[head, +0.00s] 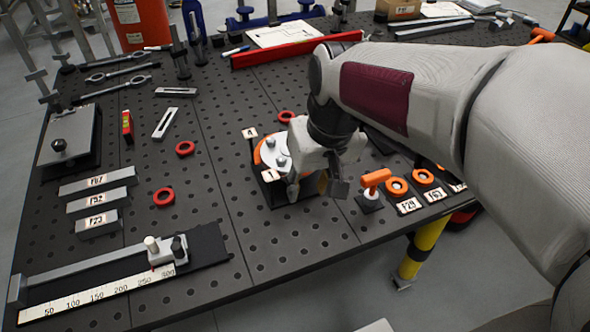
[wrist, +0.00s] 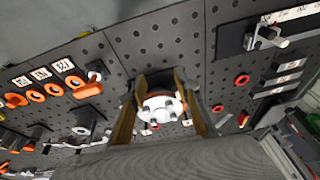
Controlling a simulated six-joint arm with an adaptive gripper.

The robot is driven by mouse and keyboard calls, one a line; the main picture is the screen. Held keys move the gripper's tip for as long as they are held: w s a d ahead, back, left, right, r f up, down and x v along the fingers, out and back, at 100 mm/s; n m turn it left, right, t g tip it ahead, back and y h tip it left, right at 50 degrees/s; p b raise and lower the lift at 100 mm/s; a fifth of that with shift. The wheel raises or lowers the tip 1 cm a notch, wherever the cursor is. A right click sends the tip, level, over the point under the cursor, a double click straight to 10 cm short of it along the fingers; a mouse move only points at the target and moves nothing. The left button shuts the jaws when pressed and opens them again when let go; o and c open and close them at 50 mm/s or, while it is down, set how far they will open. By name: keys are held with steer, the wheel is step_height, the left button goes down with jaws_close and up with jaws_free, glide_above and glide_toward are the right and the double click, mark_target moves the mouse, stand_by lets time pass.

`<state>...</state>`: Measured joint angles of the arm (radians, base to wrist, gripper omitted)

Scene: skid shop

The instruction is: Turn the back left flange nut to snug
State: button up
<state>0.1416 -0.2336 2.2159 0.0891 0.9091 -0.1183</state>
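The flange (head: 268,152) is a pale round disc with several nuts on its top face, over an orange ring. It sits on a dark base plate with small number labels "4" and "1". One nut (head: 281,161) shows clearly; my gripper hides the flange's right part. My gripper (head: 316,186) is at the flange's right front side, pointing down. In the wrist view the two fingers (wrist: 160,80) stand apart, with the flange (wrist: 160,108) and its nuts showing between them. No nut is visibly held. I cannot tell which nut is the back left one.
An orange-handled tool (head: 374,180) and orange rings (head: 396,187) with labels stand right of my gripper. Red rings (head: 163,196), grey labelled blocks (head: 97,200) and a scaled slide gauge (head: 100,290) lie left. A long red bar (head: 290,50) lies behind.

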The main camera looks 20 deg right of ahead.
steer(key=s+a+t, duration=0.1)
steer(key=s, duration=0.6)
steer(key=shift+s+a+r+h, duration=0.2)
steer(key=shift+s+h, duration=0.1)
steer(key=shift+s, duration=0.1)
stand_by(0.6)
steer(key=shift+n+t, duration=0.4)
steer(key=shift+t, duration=0.4)
steer(key=s, duration=0.1)
steer(key=s+a+r, duration=0.1)
steer(key=s, duration=0.1)
steer(key=shift+s+a+r, duration=0.2)
steer(key=shift+a+r, duration=0.05)
steer(key=shift+r, duration=0.15)
stand_by(2.4)
